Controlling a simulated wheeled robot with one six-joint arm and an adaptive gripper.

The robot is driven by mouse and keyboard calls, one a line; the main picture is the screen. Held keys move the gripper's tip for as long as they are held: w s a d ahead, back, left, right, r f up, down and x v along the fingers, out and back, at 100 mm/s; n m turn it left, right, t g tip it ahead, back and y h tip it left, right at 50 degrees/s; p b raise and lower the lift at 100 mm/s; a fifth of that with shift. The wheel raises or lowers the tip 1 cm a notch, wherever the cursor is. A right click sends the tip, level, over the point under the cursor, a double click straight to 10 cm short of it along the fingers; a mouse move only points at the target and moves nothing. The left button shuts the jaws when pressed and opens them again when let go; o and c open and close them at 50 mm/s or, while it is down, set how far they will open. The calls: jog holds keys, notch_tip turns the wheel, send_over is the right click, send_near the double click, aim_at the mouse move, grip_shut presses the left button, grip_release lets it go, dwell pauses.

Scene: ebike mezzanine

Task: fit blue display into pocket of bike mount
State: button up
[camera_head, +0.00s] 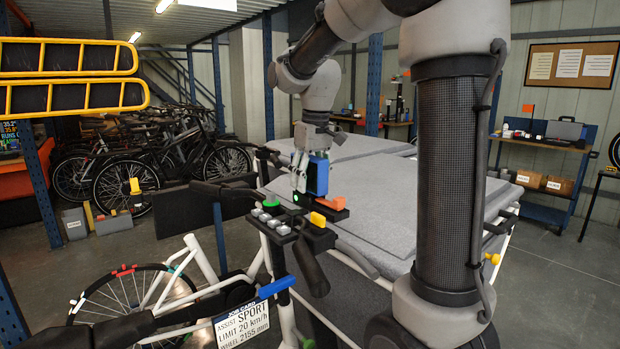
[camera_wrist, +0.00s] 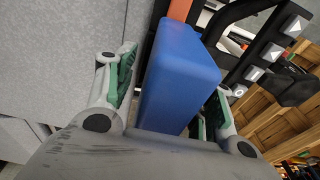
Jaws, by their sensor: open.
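The blue display (camera_head: 317,176) stands roughly upright above the black bike mount (camera_head: 318,234) on the handlebar in the head view. My gripper (camera_head: 300,180) comes down from above, beside the display. In the wrist view the blue display (camera_wrist: 178,75) fills the space between the two green-padded fingers. A gap shows between the left finger and the display; the right finger is partly hidden behind it. The jaws are open. The mount's pocket is hidden, so I cannot tell whether the display sits in it.
An orange block (camera_head: 331,203), a yellow piece (camera_head: 318,219) and a green-topped knob (camera_head: 271,200) are close around the mount. A button panel (camera_wrist: 265,65) is right of the display in the wrist view. A grey padded table (camera_head: 380,205) lies behind.

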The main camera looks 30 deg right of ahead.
jog(key=r, duration=0.4)
jog(key=s+r, duration=0.1)
jog(key=r, duration=0.7)
jog(key=shift+s+d, duration=0.2)
jog(key=shift+s, duration=0.05)
jog(key=shift+f, duration=0.1)
jog(key=s+f+m+t, duration=0.1)
jog(key=s+f, duration=0.6)
jog(key=s, duration=0.4)
jog(key=s+f+m+t, duration=0.1)
jog(key=s+f+t, duration=0.1)
jog(key=s+f, duration=0.5)
jog(key=s, duration=0.4)
jog(key=shift+d, duration=0.2)
